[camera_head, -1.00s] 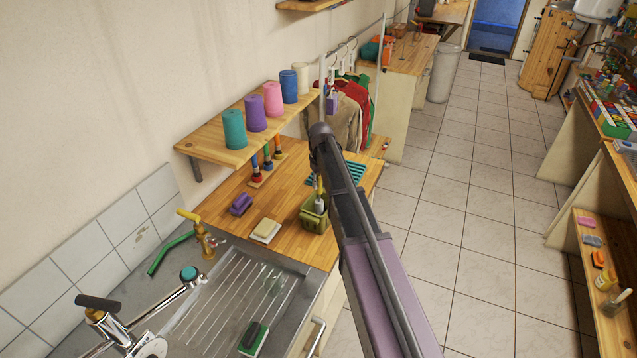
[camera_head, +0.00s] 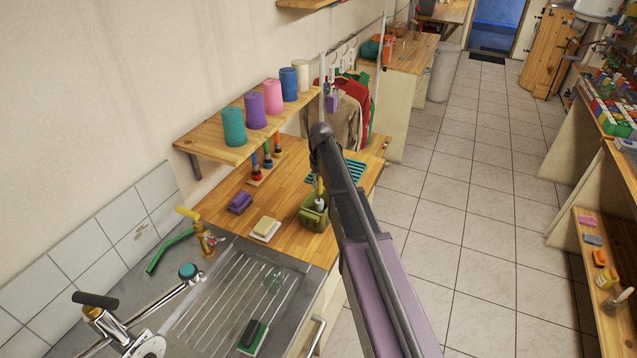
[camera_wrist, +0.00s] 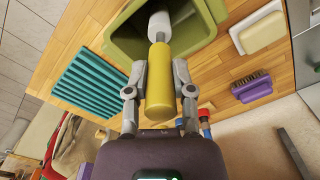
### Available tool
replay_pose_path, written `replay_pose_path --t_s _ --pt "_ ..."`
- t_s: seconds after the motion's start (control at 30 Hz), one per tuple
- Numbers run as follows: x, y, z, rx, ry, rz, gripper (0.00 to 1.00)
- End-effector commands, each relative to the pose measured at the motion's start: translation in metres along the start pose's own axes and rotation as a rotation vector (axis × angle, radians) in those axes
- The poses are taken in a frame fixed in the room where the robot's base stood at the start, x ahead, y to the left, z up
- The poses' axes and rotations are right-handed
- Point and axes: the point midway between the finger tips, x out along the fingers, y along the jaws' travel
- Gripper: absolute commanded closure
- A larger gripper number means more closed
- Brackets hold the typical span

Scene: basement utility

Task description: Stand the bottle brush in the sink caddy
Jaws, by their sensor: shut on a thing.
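The bottle brush has a yellow handle (camera_wrist: 160,88) and a white head (camera_wrist: 160,26). In the wrist view my gripper (camera_wrist: 160,76) is shut on the handle, one finger on each side. The brush's head end reaches over and into the opening of the olive-green sink caddy (camera_wrist: 120,38); whether it touches the floor is unclear. In the head view the caddy (camera_head: 312,217) stands on the wooden counter beside the sink, with the brush (camera_head: 320,187) upright at it. My arm hides most of my gripper there.
A teal ribbed mat (camera_head: 350,172) lies behind the caddy. A cream sponge (camera_head: 265,228) and a purple scrubbing brush (camera_head: 241,202) lie to its left. A shelf (camera_head: 215,145) with several coloured cups hangs above the counter. The steel sink (camera_head: 235,290) is in front.

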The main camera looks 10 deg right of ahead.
Motion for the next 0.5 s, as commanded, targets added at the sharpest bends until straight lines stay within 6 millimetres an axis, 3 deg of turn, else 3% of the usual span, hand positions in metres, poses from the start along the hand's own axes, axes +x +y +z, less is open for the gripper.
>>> replay_pose_path --t_s 0.4,0.43,0.5 --pt "0.0013 0.0001 0.0 0.0 0.0 0.0 1.0" --pt "0.0013 0.0001 0.0 0.0 0.0 0.0 0.65" --pt "0.0013 0.0001 0.0 0.0 0.0 0.0 0.44"
